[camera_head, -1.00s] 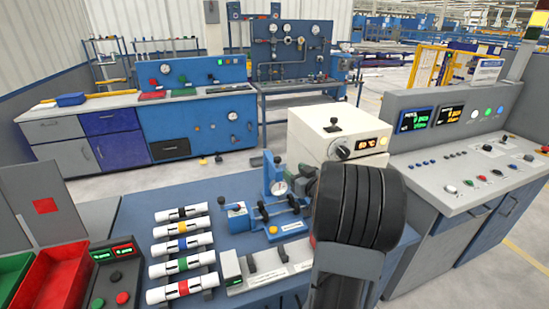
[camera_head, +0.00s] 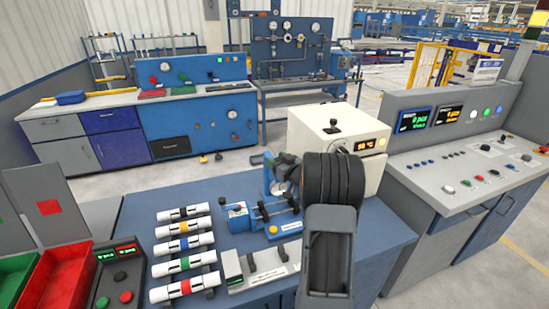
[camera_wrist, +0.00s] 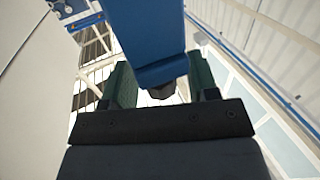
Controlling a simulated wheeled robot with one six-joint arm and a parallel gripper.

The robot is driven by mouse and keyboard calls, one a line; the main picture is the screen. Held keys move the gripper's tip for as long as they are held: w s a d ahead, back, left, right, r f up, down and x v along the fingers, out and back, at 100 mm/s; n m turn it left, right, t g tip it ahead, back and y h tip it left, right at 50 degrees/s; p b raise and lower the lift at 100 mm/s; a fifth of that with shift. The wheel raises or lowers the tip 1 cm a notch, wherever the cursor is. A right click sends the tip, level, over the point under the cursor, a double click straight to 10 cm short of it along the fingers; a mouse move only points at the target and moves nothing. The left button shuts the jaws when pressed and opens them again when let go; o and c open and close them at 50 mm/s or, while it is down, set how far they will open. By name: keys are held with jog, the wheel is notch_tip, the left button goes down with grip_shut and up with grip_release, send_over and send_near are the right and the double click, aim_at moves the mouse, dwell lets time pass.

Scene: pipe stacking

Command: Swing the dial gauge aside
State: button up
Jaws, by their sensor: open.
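The dial gauge (camera_head: 277,187) has a round white face and stands upright on a small blue fixture (camera_head: 292,230) on the blue bench. Its blue upper part is mostly hidden behind my gripper in the head view. My gripper (camera_head: 283,165) is at the top of the gauge. In the wrist view a blue block (camera_wrist: 145,45), which looks like the gauge's upper part, lies between the two dark green fingers of my gripper (camera_wrist: 160,90). The fingers are open around it; contact cannot be told.
Several white pipes with coloured bands (camera_head: 183,240) lie in a rack left of the fixture. A cream heater box (camera_head: 335,140) stands close behind right. A grey holder (camera_head: 258,265) sits in front. A red bin (camera_head: 60,280) and button box (camera_head: 118,275) are at the left.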

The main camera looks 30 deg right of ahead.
jog(key=shift+w, duration=0.7)
grip_shut()
